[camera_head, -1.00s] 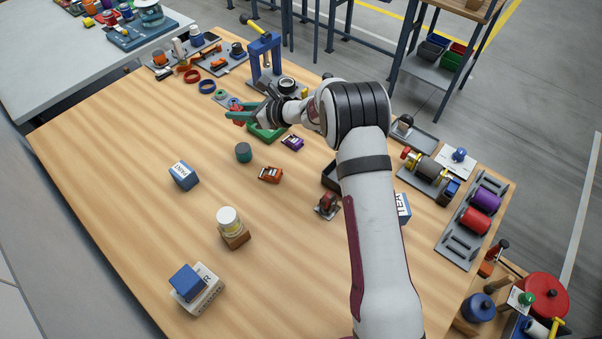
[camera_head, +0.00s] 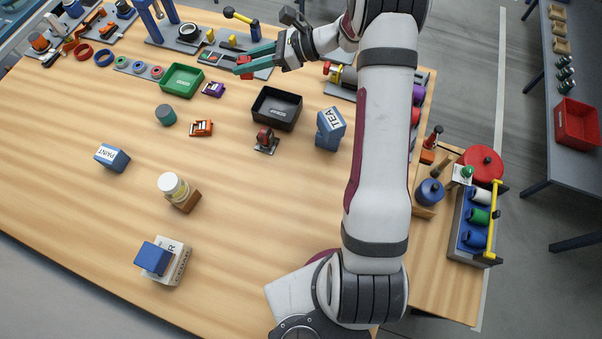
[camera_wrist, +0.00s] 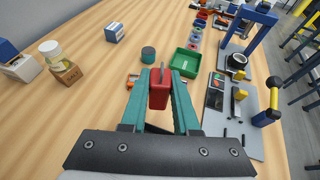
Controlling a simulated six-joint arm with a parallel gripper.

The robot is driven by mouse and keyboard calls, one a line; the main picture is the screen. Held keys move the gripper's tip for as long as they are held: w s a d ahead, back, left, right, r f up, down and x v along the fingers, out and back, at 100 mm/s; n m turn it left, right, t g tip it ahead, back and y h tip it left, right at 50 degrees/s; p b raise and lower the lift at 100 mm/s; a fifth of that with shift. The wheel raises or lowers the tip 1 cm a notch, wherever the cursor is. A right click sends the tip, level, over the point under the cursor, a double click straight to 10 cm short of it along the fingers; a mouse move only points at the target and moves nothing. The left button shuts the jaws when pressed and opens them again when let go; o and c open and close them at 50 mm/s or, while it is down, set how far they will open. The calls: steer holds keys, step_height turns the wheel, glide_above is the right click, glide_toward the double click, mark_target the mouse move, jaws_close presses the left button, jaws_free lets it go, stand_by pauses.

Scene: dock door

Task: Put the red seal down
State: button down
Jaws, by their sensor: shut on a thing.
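My gripper (camera_head: 246,64) has teal fingers and is shut on the red seal (camera_wrist: 159,88). In the wrist view, the small red block sits upright between the fingertips, with a thin grey part on top. In the head view, the red seal (camera_head: 245,72) shows at the fingertips. They appear to be above the table near the grey tool board; the exact height is hard to tell. The green tray (camera_head: 163,87) is left of my gripper in the head view, and the black tray (camera_head: 256,115) is below it in the picture.
A purple item (camera_head: 213,89), an orange item (camera_head: 201,128) and a teal cylinder (camera_head: 166,115) stand near the trays. A TEA box (camera_head: 331,128) is to the right. Grey boards with tools line the far edge. The table's middle is largely clear.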

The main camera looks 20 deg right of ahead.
steer(key=s+d, duration=1)
steer(key=s, duration=0.6)
steer(key=s+d+r, duration=0.1)
steer(key=s+r, duration=0.2)
steer(key=s, duration=1.3)
steer(key=shift+n+g, duration=0.5)
steer(key=shift+g, duration=0.1)
steer(key=w+a+f, duration=0.2)
steer(key=a+f, duration=0.1)
steer(key=f, duration=0.1)
steer(key=w+a+f, duration=0.2)
steer(key=a+f, duration=0.1)
steer(key=f, duration=0.1)
steer(key=w+a+f, duration=0.2)
steer(key=w+f, duration=0.1)
steer(key=f, duration=0.1)
steer(key=shift+a, duration=0.4)
steer(key=shift+w+a+f, duration=0.15)
steer(key=shift+f, duration=1.95)
steer(key=shift+f, duration=0.1)
steer(key=c, duration=0.7)
jaws_free()
steer(key=shift+o, duration=0.2)
